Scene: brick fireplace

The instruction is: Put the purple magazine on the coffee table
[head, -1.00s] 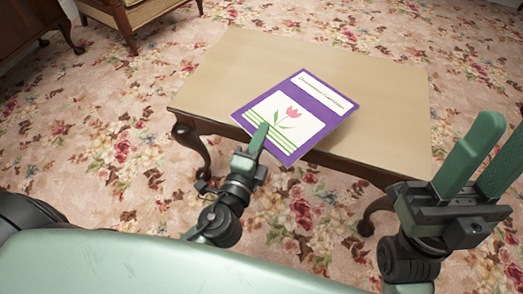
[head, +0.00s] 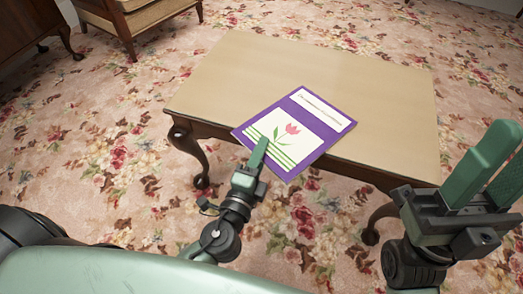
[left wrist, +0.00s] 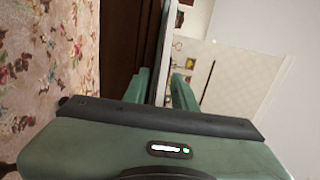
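The purple magazine (head: 322,145), with a pink tulip on a white panel and green stripes, is in my left gripper (head: 260,153). The gripper is shut on its near edge. In the head view the magazine overlaps the near side of the coffee table (head: 330,75), its near corners reaching past the table's edge. I cannot tell whether it touches the top. In the left wrist view the magazine (left wrist: 157,55) shows nearly edge-on between the green fingers. My right gripper (head: 497,172) is open and empty, to the right of the table's near right corner.
The rest of the tabletop is bare. A wooden armchair (head: 135,22) stands at the upper left, beside a dark wooden piece of furniture (head: 30,28). Flowered carpet (head: 110,110) surrounds the table, with free floor to its left and right.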

